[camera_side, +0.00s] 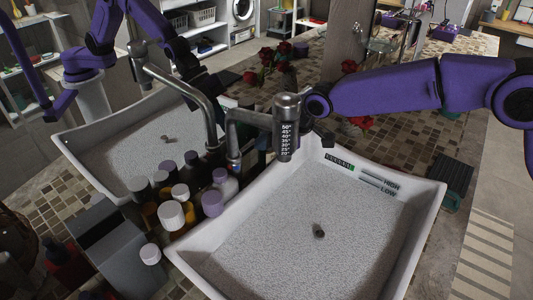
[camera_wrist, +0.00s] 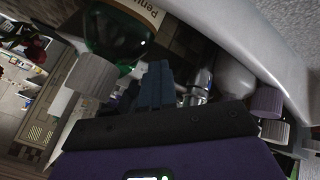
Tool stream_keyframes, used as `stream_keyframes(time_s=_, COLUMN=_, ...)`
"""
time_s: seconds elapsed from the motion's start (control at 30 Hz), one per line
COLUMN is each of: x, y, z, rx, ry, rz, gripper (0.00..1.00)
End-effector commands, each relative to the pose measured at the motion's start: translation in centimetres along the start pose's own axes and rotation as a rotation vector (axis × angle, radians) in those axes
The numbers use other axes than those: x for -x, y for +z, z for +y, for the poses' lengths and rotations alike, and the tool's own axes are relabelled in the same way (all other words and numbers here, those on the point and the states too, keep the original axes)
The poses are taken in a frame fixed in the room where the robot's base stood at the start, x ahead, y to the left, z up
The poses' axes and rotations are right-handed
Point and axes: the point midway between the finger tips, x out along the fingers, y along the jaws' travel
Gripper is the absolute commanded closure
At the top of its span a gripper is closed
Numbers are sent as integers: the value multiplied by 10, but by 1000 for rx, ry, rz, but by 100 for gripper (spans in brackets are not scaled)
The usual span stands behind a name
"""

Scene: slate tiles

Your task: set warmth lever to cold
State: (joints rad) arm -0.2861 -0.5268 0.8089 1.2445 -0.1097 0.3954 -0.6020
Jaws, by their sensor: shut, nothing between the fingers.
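A chrome mixer tap stands between the two basins in the side view; its upright cylinder (camera_side: 288,128) carries a printed temperature scale with 50 at the top and 20 at the bottom. My gripper (camera_wrist: 157,75) is shut and empty in the wrist view. Its dark fingers point toward the gap between a green bottle (camera_wrist: 112,35) and chrome tap parts (camera_wrist: 198,88). In the side view I cannot pick out the fingertips with certainty.
Several capped bottles (camera_side: 171,215) crowd the counter left of the tap. The right basin (camera_side: 430,205) has HIGH and LOW labels near its back rim; the left basin (camera_side: 75,150) lies behind the bottles. Red flowers (camera_side: 267,56) lie behind. Both basin interiors are mostly clear.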

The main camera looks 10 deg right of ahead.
Motion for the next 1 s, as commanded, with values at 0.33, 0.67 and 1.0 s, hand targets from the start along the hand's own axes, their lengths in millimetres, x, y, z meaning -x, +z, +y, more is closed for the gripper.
stream_keyframes(time_s=0.33, x=2, y=-7, z=-11, rx=2, ry=3, rz=8, gripper=100)
stream_keyframes(time_s=0.67, x=14, y=-6, z=-9, rx=0, ry=4, rz=6, gripper=100)
stream_keyframes(time_s=1.0, x=73, y=7, z=18, rx=-1, ry=6, rz=8, gripper=100)
